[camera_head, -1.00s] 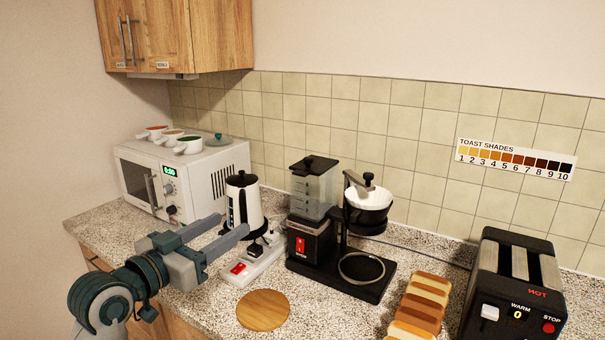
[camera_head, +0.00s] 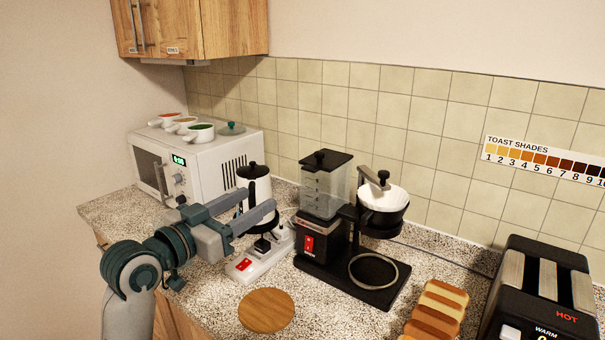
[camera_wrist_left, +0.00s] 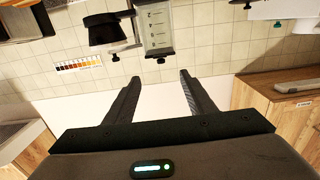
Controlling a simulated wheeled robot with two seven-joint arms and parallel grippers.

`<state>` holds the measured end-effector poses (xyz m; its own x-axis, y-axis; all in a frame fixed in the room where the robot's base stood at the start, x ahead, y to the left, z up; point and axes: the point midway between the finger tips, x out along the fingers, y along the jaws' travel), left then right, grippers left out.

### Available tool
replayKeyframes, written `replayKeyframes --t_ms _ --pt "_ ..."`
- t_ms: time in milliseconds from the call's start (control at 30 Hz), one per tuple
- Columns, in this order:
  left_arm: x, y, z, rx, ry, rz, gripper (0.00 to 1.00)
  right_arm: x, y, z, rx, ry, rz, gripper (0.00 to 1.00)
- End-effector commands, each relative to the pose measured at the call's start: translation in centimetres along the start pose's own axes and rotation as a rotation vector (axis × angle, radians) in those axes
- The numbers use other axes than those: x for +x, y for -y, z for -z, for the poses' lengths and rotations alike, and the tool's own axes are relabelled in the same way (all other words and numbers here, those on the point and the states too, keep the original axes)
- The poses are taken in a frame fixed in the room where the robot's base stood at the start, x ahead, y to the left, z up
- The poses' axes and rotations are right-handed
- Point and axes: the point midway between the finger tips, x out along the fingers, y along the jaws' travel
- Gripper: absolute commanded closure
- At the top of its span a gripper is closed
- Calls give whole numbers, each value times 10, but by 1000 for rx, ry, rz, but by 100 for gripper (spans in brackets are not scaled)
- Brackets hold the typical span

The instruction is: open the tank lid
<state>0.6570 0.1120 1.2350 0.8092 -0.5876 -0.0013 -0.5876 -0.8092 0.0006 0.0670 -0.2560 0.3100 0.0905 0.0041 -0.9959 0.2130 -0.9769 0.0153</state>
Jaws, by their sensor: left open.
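The coffee machine's clear water tank (camera_head: 323,190) has a flat black lid (camera_head: 326,158) with a small knob on top; the lid looks shut. In the left wrist view, which is upside down, the tank (camera_wrist_left: 157,22) and its lid (camera_wrist_left: 159,51) appear at the top, beyond the fingertips and lined up between them. My left gripper (camera_head: 262,203) is open and empty, left of the tank and apart from it. It covers part of the white kettle in the head view. It also shows in the left wrist view (camera_wrist_left: 158,77). My right gripper is not in view.
The white kettle (camera_head: 262,186) and a power strip (camera_head: 246,263) stand left of the machine. A filter holder (camera_head: 383,208) stands right of the tank. A microwave (camera_head: 207,160), a round wooden board (camera_head: 266,311), toast slices (camera_head: 437,306) and a toaster (camera_head: 540,295) are around.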

Motion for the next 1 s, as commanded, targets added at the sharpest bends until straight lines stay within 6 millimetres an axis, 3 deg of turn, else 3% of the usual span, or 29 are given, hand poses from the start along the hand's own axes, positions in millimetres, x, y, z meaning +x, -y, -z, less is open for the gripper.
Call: replayKeyframes --t_ms 267,1000 --pt "24 -1 2 -2 0 -1 50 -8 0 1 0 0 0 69" --pt "150 -1 3 -2 0 -1 50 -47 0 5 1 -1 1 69"
